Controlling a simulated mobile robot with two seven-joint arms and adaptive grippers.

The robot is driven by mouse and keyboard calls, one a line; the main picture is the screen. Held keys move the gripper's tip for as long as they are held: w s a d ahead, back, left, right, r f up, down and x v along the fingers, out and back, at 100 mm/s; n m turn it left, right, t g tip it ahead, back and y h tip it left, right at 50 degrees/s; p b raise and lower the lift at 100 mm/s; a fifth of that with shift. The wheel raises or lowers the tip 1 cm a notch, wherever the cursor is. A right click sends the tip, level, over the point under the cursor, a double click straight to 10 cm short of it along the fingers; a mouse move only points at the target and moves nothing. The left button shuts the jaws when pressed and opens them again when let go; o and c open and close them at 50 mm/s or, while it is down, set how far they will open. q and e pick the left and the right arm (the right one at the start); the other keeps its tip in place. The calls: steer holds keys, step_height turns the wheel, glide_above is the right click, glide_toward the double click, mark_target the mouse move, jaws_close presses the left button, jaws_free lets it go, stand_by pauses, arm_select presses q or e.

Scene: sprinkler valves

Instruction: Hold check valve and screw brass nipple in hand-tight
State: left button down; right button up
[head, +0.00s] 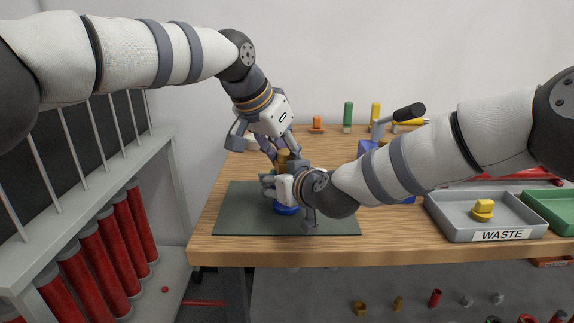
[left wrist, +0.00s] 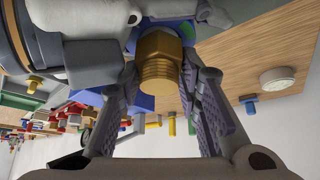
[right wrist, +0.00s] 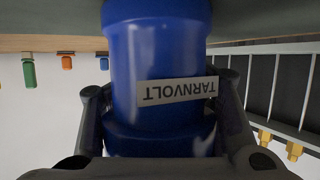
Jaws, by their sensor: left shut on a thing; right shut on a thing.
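The blue check valve (head: 286,210) stands upright over the green mat. My right gripper (head: 277,187) is shut around it from the right. In the right wrist view the valve's body (right wrist: 155,60), with a white TARNVOLT label, sits between the fingers. The brass nipple (head: 283,156) is above the valve, with my left gripper (head: 282,150) shut on it from above. The left wrist view shows the nipple's hex and threaded end (left wrist: 158,72) between the fingers. My right gripper hides the joint between nipple and valve, so I cannot tell how far they engage.
The mat (head: 240,220) lies on the wooden table (head: 215,240). A grey WASTE tray (head: 459,222) holding a yellow piece (head: 483,208) is at the right, beside a green tray (head: 552,205). Small coloured items stand along the back. Red cylinders (head: 120,240) fill the left rack.

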mark_target(287, 152)
arm_select(q)
steer(key=shift+s+d+f+m, duration=0.1)
steer(key=shift+s+d+m, duration=0.2)
steer(key=shift+m, duration=0.1)
steer(key=c, duration=1.1)
jaws_free()
steer(key=v, duration=0.5)
steer(key=shift+w, duration=0.1)
steer(key=shift+a+r, duration=0.35)
steer(key=shift+r, duration=0.15)
